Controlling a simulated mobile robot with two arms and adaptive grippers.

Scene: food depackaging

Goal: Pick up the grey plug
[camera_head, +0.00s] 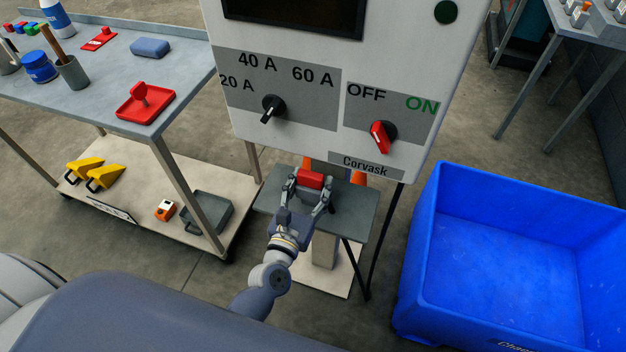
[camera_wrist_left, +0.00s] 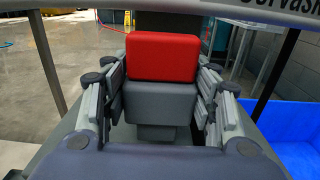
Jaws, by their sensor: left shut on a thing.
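The grey plug (camera_wrist_left: 158,102) is a blocky grey piece between the fingers of my left gripper in the left wrist view. A red block (camera_wrist_left: 163,57) sits directly beyond it and appears to touch it; I cannot tell whether they are joined. In the head view the red block (camera_head: 311,180) shows between the fingertips, and the plug is mostly hidden by the gripper. My left gripper (camera_head: 308,190) is shut on the plug, over the small grey table (camera_head: 350,215) below the control panel. My right gripper is not in view.
The white control panel (camera_head: 300,138) with a black knob (camera_head: 273,107) and a red knob (camera_head: 382,137) stands just beyond. A blue bin (camera_head: 520,255) is at right. A cart (camera_head: 190,55) with tools is at left. Orange objects (camera_head: 358,177) stand behind the gripper.

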